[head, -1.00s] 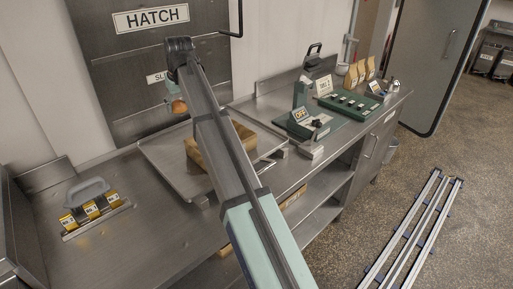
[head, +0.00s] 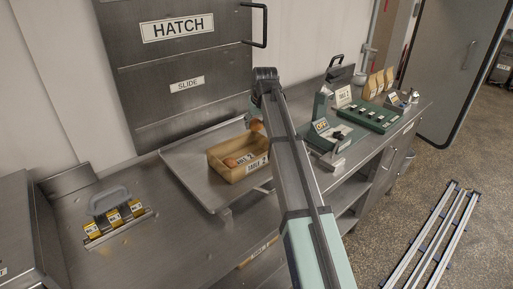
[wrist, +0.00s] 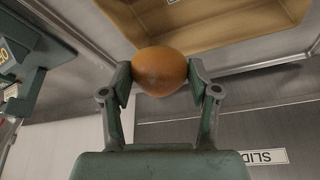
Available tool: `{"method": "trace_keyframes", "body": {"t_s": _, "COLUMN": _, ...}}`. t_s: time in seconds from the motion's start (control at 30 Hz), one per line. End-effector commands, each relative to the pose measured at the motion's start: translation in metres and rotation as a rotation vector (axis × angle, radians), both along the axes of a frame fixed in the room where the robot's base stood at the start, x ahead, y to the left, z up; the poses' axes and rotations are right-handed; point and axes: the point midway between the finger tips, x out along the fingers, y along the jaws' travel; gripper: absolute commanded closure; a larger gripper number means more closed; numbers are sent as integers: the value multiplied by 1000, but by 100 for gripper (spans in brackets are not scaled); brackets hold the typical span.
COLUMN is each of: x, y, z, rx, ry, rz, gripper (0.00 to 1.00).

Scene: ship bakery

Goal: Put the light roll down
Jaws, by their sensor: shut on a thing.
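My gripper (wrist: 160,85) is shut on a round, orange-brown roll (wrist: 160,71), held between its two fingertips in the wrist view. In the head view the roll (head: 257,126) shows beside the end of my arm, which hides most of the gripper. It appears at the back right of a tan crate (head: 218,165); its height above the counter is hard to judge. The crate's inside shows behind the roll in the wrist view (wrist: 215,28). Whether the held roll is the light one, I cannot tell.
The crate stands on a metal tray (head: 190,181) below the closed hatch (head: 180,75). A green scale-like device (head: 335,136) marked OFF stands to the right. A rack with yellow tags (head: 117,225) is at the left. Bare counter lies between rack and tray.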

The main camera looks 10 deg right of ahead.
Motion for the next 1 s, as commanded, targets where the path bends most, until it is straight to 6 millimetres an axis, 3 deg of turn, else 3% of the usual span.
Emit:
{"method": "trace_keyframes", "body": {"t_s": 0.1, "x": -2, "y": 0, "z": -28, "rx": 0, "ry": 2, "rz": 0, "gripper": 68}}
{"method": "trace_keyframes", "body": {"t_s": 0.3, "x": -1, "y": 0, "z": -67, "rx": 0, "ry": 1, "rz": 0, "gripper": 68}}
{"method": "trace_keyframes", "body": {"t_s": 0.63, "x": 0, "y": 0, "z": -91, "rx": 0, "ry": 0, "rz": 0, "gripper": 68}}
{"method": "trace_keyframes", "body": {"t_s": 0.83, "x": -1, "y": 0, "z": -115, "rx": 0, "ry": 2, "rz": 0, "gripper": 68}}
{"method": "trace_keyframes", "body": {"t_s": 1.0, "x": 0, "y": 0, "z": -121, "rx": 0, "ry": -2, "rz": 0, "gripper": 68}}
